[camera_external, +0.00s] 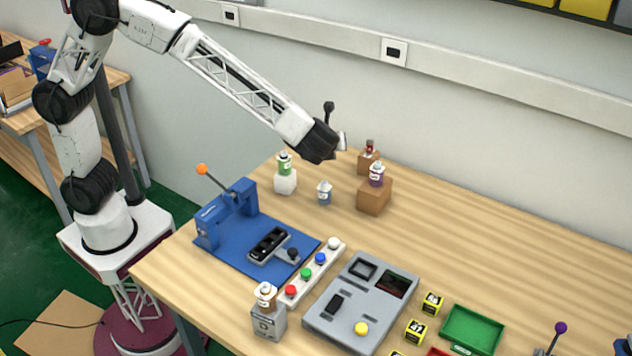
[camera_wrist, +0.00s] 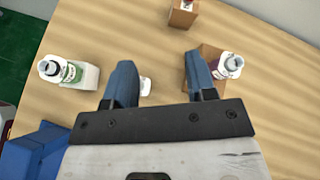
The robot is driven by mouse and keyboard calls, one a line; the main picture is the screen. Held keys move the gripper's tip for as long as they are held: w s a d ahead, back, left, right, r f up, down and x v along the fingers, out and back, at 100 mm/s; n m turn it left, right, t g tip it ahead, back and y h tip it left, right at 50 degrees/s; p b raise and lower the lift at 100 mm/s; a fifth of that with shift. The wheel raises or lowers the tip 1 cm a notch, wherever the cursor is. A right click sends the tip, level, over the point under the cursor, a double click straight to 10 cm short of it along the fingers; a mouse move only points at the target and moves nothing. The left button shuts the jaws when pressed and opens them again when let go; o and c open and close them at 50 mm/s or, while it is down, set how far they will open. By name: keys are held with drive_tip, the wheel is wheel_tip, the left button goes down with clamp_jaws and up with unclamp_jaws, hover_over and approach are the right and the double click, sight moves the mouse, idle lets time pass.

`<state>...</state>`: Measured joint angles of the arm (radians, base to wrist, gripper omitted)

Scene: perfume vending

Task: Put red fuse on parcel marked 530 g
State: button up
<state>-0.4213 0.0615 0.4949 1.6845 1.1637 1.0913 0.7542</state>
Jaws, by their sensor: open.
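I cannot pick out a red fuse for certain in either view. No marking of 530 g can be read. Small yellow-and-black blocks (camera_external: 432,302) lie at the front right, their labels too small to read. A small bottle with a dark red top (camera_external: 369,147) stands on a brown box (camera_external: 367,164) at the back; the box shows at the top of the wrist view (camera_wrist: 183,15). My gripper (camera_wrist: 160,75) is open above the table, its blue fingers apart. A whitish object (camera_wrist: 146,87) shows beyond the left finger, which partly hides it.
A green-labelled bottle (camera_external: 284,162) stands on a white block, a purple-labelled one (camera_external: 376,174) on a brown box. A blue-grey bottle (camera_external: 324,192) stands between. In front are a blue press (camera_external: 228,214), a button strip (camera_external: 322,270), a grey console (camera_external: 340,325) and a green tray (camera_external: 472,329).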

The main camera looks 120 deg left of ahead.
drive_tip(key=s+d+r+n+t+h, duration=0.1)
drive_tip(key=s+d+r+n, duration=0.2)
drive_tip(key=d, duration=0.5)
drive_tip(key=s+d+r+n+t+h, duration=0.1)
drive_tip(key=s+d+r+h, duration=0.15)
drive_tip(key=s+d, duration=0.35)
drive_tip(key=s+d+n+t+h, duration=0.1)
drive_tip(key=s+d+n+h, duration=0.2)
drive_tip(key=s+d, duration=1)
drive_tip(key=s+d+r+n+t+h, duration=0.1)
drive_tip(key=s+d+n+h, duration=0.3)
drive_tip(key=s+d, duration=1)
drive_tip(key=d+t, duration=0.1)
drive_tip(key=d, duration=0.3)
drive_tip(key=shift+s+d+n, duration=0.15)
drive_tip(key=shift+d+n, duration=0.15)
drive_tip(key=shift+d, duration=0.05)
drive_tip(key=shift+h, duration=0.25)
